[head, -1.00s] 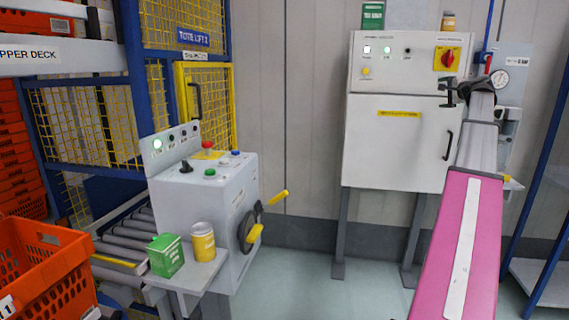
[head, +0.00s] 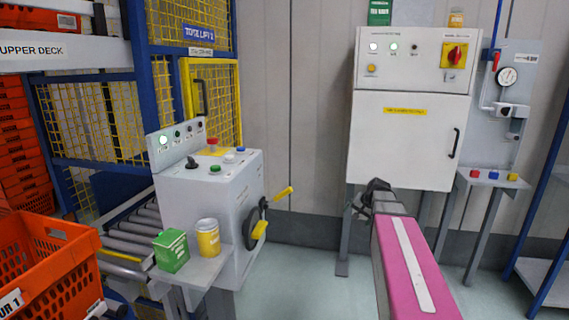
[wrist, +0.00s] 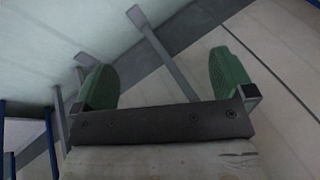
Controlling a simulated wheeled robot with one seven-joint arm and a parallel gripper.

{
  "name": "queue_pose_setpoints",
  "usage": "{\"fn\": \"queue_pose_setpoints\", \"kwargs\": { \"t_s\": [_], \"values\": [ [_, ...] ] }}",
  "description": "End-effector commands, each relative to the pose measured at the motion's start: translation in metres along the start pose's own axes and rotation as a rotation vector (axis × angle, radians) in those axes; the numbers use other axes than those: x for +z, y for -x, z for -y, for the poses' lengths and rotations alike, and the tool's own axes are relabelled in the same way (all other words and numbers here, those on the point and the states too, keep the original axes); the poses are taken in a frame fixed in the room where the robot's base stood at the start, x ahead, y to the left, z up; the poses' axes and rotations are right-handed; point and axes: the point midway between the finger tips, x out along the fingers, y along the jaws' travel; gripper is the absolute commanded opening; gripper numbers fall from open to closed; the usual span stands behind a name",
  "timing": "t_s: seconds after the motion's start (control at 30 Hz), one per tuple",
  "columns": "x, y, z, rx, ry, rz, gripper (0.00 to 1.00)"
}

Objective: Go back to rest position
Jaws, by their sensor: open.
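My gripper (head: 374,194) shows in the head view at the far end of my pink arm, low in front of the white cabinet's legs. In the wrist view my gripper (wrist: 160,85) has its two green-padded fingers spread wide apart, with nothing between them. Beyond the fingers the wrist view shows floor, wall and grey legs. The gripper appears clear of the cabinet and of the control console to its left.
The white cabinet (head: 402,140) with a red switch stands behind my arm. A grey console (head: 232,190) with a yellow-handled wheel is at left. A green box (head: 171,252) and a yellow can (head: 208,238) stand on its shelf. An orange tote (head: 45,275) is lower left.

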Motion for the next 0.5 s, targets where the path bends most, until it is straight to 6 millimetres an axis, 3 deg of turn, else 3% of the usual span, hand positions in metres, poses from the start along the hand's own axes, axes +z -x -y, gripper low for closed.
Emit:
{"fn": "queue_pose_setpoints", "kwargs": {
  "t_s": [0.03,0.3,0.4,0.5],
  "values": [
    [0.039,-0.013,-0.002,0.038,0.046,0.039,1.00],
    [0.185,-0.059,-0.027,0.242,0.310,0.220,1.00],
    [0.224,-0.065,-0.037,0.300,0.391,0.274,1.00],
    [0.249,-0.068,-0.044,0.341,0.450,0.310,1.00]
  ]
}}
